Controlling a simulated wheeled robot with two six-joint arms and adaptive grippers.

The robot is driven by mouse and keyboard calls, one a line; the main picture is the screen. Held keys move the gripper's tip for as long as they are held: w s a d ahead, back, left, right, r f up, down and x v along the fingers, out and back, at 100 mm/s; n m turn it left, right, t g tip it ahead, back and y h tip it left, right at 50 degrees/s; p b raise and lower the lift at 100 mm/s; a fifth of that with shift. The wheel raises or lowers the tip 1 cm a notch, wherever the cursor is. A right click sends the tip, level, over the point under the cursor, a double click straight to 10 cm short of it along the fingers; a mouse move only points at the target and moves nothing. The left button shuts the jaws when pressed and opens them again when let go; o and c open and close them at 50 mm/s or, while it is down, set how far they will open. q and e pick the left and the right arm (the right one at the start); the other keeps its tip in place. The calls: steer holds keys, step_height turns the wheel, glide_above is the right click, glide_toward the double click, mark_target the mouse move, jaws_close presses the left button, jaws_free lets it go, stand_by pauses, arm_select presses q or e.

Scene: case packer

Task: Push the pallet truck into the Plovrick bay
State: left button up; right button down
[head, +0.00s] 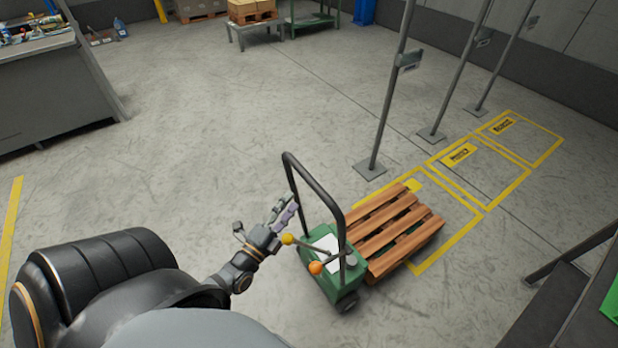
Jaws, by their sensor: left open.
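The green pallet truck (318,272) stands at the lower middle, with a black loop handle (318,180) rising from it. A wooden pallet (392,232) sits at its far side, partly over the nearest yellow-outlined bay (436,258). Two more bays, the middle one (480,172) and the far one (527,142), run off to the upper right. Their yellow floor labels are too small to read, so I cannot tell which is Plovrick. My left gripper (286,208) is open, just left of the handle; I cannot tell whether it touches. My right gripper is out of view.
Grey posts with signs stand along the bays' left side, the nearest on a square base (369,170). A dark structure (565,290) is at the lower right. A grey workbench (60,90) stands at the upper left. The floor left of the truck is clear.

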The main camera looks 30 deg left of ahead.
mark_target(309, 178)
arm_select(q)
steer(key=w, duration=0.3)
steer(key=w+r, duration=0.1)
steer(key=w, duration=0.3)
steer(key=w+r, duration=0.1)
steer(key=w, duration=0.2)
steer(key=shift+w, duration=0.2)
jaws_close()
